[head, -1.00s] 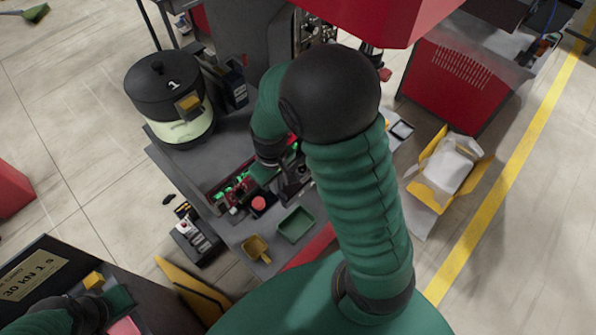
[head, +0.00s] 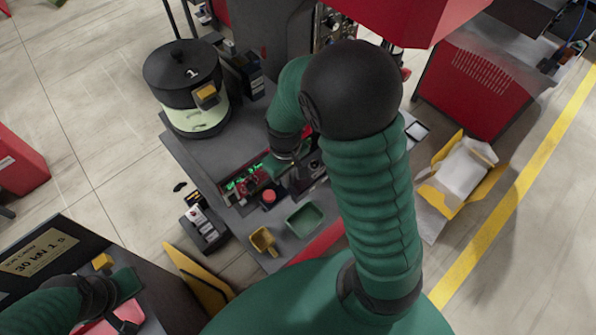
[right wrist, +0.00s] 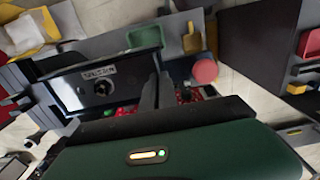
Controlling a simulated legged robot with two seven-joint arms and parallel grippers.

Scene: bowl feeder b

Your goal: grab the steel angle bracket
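I cannot make out a steel angle bracket for certain in either view.
The black bowl feeder (head: 180,68) stands at the bench's back left. A red button (head: 269,196), a green tray (head: 304,220) and a yellow scoop-like bin (head: 263,240) are near the right gripper. A yellow box (head: 452,200) with white lining lies at the right.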

